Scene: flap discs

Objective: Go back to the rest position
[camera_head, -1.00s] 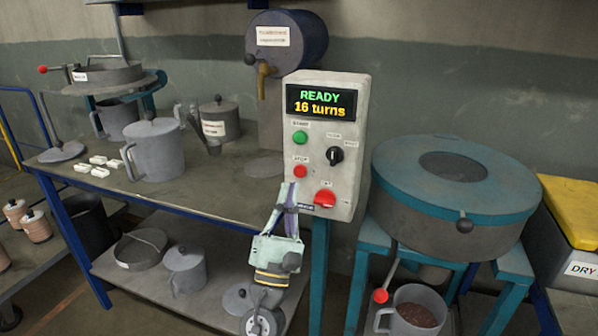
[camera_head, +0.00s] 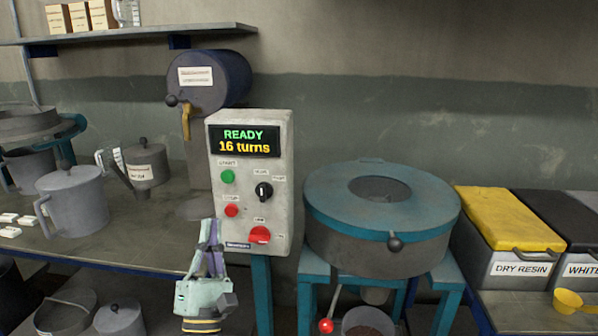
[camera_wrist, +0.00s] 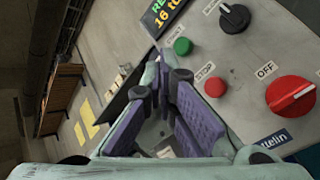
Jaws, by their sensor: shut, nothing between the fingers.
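My gripper (camera_head: 212,236) is in front of the lower left of the grey control box (camera_head: 275,140), pointing up, its fingers closed with nothing between them. In the wrist view my gripper (camera_wrist: 158,80) shows its purple finger pads near the box face. The box display reads READY, 16 turns. Below it are a green start button (camera_head: 228,176), a red stop button (camera_head: 232,210), a black selector knob (camera_head: 264,191) and a red off switch (camera_head: 260,235). In the wrist view the red stop button (camera_wrist: 215,87) and red off switch (camera_wrist: 291,96) lie right of the fingers, apart from them.
A teal drum machine (camera_head: 330,225) stands right of the box, with a pot (camera_head: 368,322) below it. A yellow-lidded dry resin bin (camera_head: 505,220) is farther right. A bench (camera_head: 130,240) with a grey lidded pot (camera_head: 75,205) is on the left.

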